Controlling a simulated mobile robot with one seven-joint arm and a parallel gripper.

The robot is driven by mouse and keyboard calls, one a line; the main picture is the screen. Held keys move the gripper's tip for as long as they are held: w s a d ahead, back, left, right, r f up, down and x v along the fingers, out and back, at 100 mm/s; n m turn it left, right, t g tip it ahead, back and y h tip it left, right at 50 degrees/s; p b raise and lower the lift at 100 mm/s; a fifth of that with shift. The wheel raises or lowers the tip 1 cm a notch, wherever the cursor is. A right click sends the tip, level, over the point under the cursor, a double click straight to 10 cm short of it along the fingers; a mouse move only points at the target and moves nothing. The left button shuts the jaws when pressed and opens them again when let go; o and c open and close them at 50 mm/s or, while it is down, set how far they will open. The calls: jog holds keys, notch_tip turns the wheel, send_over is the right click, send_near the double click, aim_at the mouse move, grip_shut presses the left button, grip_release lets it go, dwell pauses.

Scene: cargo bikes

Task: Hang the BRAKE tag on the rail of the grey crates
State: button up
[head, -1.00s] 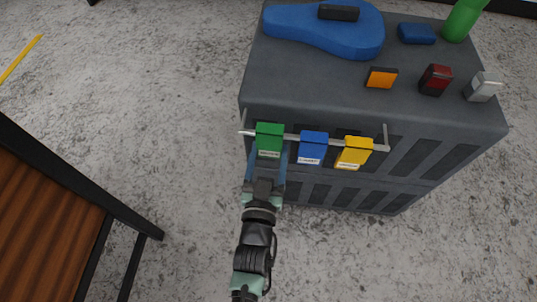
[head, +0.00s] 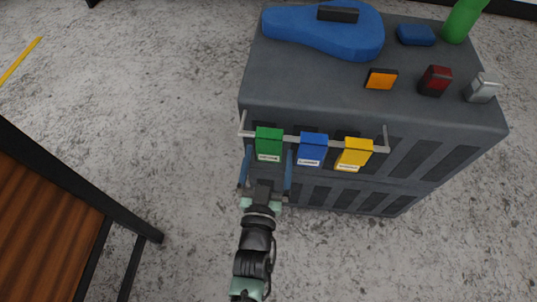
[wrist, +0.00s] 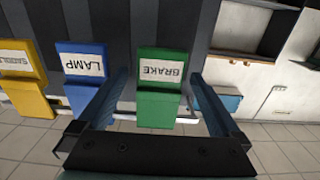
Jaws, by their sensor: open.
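The green BRAKE tag (head: 268,144) hangs on the rail (head: 381,148) at the front of the grey crates (head: 370,108), at the rail's left end. In the wrist view the BRAKE tag (wrist: 160,85) appears upside down, with its white label readable. My gripper (head: 267,165) is open, its blue fingers apart on either side of the tag, with a gap to each. It also shows in the wrist view (wrist: 163,95). The blue LAMP tag (head: 313,148) and the yellow tag (head: 354,154) hang to the right on the same rail.
On the crate top lie a blue case (head: 330,32), a blue pouch (head: 416,35), a green bottle (head: 462,20), and orange (head: 381,78), red (head: 435,80) and silver (head: 482,88) items. A wooden-topped bench (head: 50,220) stands at left. The floor between is clear.

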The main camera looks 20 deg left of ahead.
jog(key=p+v, duration=0.3)
jog(key=v, duration=0.9)
jog(key=shift+s+p, duration=0.3)
jog(key=shift+d, duration=0.1)
jog(key=w+d+r+t+h, duration=0.1)
jog(key=w+d+r+t, duration=0.2)
jog(key=w+r, duration=1.15)
jog(key=w+d+r+m+t+h, duration=0.1)
jog(key=w+d+r, duration=0.1)
jog(key=r, duration=0.8)
jog(key=w+d+r+m+t+h, duration=0.1)
jog(key=w+r, duration=0.1)
jog(key=r, duration=0.7)
jog(key=s+d+r+t+h, duration=0.15)
jog(key=s+r, duration=0.25)
jog(key=r, duration=0.7)
jog(key=s+d+r+m+t, duration=0.15)
jog(key=s+r, duration=0.25)
jog(key=r, duration=0.6)
jog(key=s+d+r+t+h, duration=0.15)
jog(key=s+r, duration=0.25)
jog(key=r, duration=0.7)
notch_tip(320, 180, up, 35)
jog(key=y+p, duration=0.1)
jog(key=p, duration=3.5)
jog(key=shift+w+f, duration=0.25)
jog(key=shift+w, duration=0.1)
jog(key=shift+t, duration=0.25)
